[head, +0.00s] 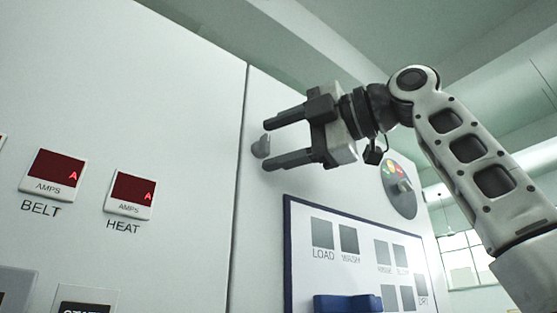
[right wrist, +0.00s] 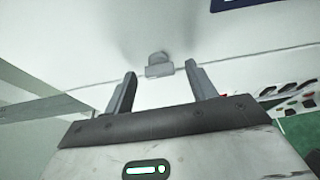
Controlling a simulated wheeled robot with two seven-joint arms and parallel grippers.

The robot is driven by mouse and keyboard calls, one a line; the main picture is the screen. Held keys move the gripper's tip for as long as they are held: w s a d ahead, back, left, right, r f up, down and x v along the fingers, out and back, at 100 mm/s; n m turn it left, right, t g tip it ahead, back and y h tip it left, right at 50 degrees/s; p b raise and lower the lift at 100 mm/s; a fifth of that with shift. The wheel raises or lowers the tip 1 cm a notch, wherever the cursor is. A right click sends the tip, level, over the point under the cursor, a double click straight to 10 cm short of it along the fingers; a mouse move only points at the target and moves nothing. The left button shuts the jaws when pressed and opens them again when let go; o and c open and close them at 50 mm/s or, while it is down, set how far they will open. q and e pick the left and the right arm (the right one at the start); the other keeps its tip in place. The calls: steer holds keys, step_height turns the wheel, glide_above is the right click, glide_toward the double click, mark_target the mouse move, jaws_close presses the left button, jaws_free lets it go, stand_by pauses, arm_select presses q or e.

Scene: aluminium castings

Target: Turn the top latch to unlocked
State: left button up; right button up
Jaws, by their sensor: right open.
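The top latch (head: 260,147) is a small grey knob on the pale cabinet front, just right of the vertical seam. It also shows in the right wrist view (right wrist: 159,67), ahead of the fingertips and roughly midway between them. My right gripper (head: 269,143) comes in from the right with its two dark fingers apart, one above and one below the latch's height in the head view. In the right wrist view the open, empty fingers (right wrist: 160,72) show a gap to the latch. My left gripper is not in view.
Below the gripper is a blue-edged panel (head: 288,245) marked LOAD and WASH, with a blue part (head: 345,304) at its bottom. A round plate with coloured buttons (head: 398,188) is at right. BELT (head: 53,172) and HEAT (head: 130,194) meters are at left.

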arm_select(q)
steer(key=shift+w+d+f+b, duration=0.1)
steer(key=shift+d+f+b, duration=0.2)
steer(key=shift+b, duration=0.6)
arm_select(e)
steer(key=v, duration=1.5)
steer(key=shift+d, duration=0.3)
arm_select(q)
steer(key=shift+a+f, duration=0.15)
arm_select(e)
steer(key=shift+s, duration=0.1)
